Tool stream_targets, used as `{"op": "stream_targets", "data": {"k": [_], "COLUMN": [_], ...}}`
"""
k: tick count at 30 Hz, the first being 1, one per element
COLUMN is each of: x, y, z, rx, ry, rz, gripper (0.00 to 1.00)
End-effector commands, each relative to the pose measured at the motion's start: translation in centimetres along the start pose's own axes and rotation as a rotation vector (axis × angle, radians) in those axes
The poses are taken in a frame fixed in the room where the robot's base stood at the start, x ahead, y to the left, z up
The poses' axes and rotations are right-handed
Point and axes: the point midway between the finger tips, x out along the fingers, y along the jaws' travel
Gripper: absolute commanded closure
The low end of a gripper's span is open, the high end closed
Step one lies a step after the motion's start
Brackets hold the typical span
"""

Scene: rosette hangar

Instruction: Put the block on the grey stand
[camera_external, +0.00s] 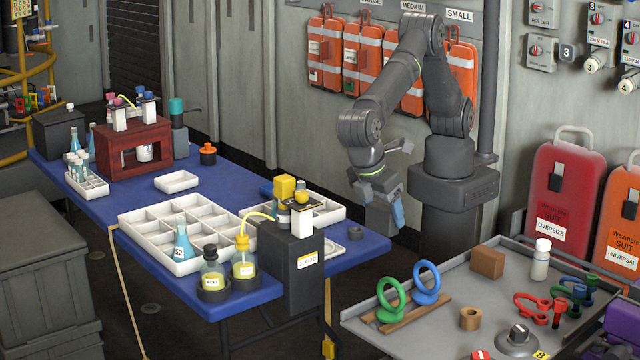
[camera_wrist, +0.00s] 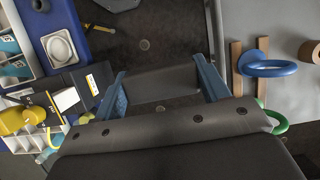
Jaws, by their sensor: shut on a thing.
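My gripper (camera_external: 383,215) hangs low in front of my base, between the blue table and the grey bench, with its fingers downward. In the wrist view my gripper (camera_wrist: 163,88) has its two blue fingers apart, with a dark grey block (camera_wrist: 163,85) between them. The fingers appear closed on this block, which is held in the air over the dark floor. I cannot tell for sure which thing is the grey stand. A dark grey upright box (camera_external: 291,265) with a white label stands at the blue table's front right edge.
The blue table (camera_external: 222,172) carries white divided trays (camera_external: 152,222), bottles and a small grey ring (camera_external: 354,232). The grey bench (camera_external: 400,335) at right holds a brown block (camera_external: 487,262), green and blue rings on a wooden rack, and a white bottle (camera_external: 541,262).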

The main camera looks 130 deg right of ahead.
Motion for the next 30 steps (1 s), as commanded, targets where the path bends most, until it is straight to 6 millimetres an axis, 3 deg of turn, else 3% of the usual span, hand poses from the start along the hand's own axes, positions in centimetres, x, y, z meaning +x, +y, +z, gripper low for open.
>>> {"op": "stream_targets", "data": {"k": [1,6,12,15,21,30], "x": [0.6,3.1,6.2,7.5,9.0,10.9], "y": [-2.2,-8.4,-14.2,-16.0,-17.8,-18.0], "z": [1.6,6.8,13.5,16.2,19.5,19.4], "rx": [-0.008,-0.004,0.006,0.013,0.024,0.029], "ry": [0.0,-0.006,-0.017,-0.022,-0.03,-0.033], "rz": [0.003,0.0,0.001,0.0,0.002,0.003], "gripper": [0.62,0.62,0.62,0.62,0.62,0.62]}}
